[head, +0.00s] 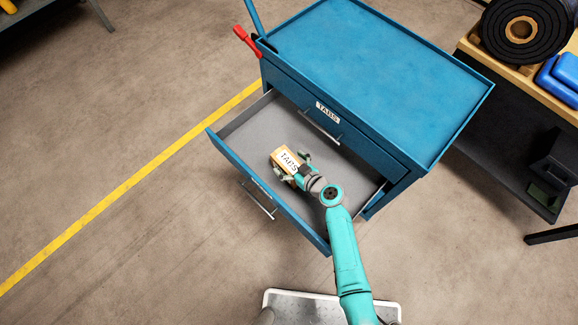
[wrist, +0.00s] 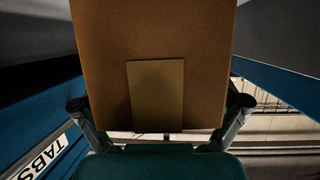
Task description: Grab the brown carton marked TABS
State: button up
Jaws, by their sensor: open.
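The brown carton (head: 284,160) with a white TABS label is at the open drawer (head: 243,129) of the blue cart, over the drawer's grey floor. My gripper (head: 290,167) is at the carton, with a finger on either side of it. In the wrist view the carton (wrist: 152,50) fills the middle, close in front of the palm, with a plain tan patch on its face. The gripper's fingers (wrist: 160,112) stand open to its left and right. Whether they touch the carton, I cannot tell. The carton's underside is hidden.
The blue cart (head: 375,75) has a bare top and a TABS label above the open drawer. A red-handled tool (head: 247,41) hangs at its left corner. A bench (head: 470,45) with a black coil (head: 520,30) and blue items stands right. The floor left is clear.

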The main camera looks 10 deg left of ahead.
jog(key=shift+c, duration=0.3)
jog(key=c, duration=1.5)
jog(key=shift+r, duration=0.15)
notch_tip(320, 180, up, 10)
jog(key=shift+f, duration=0.1)
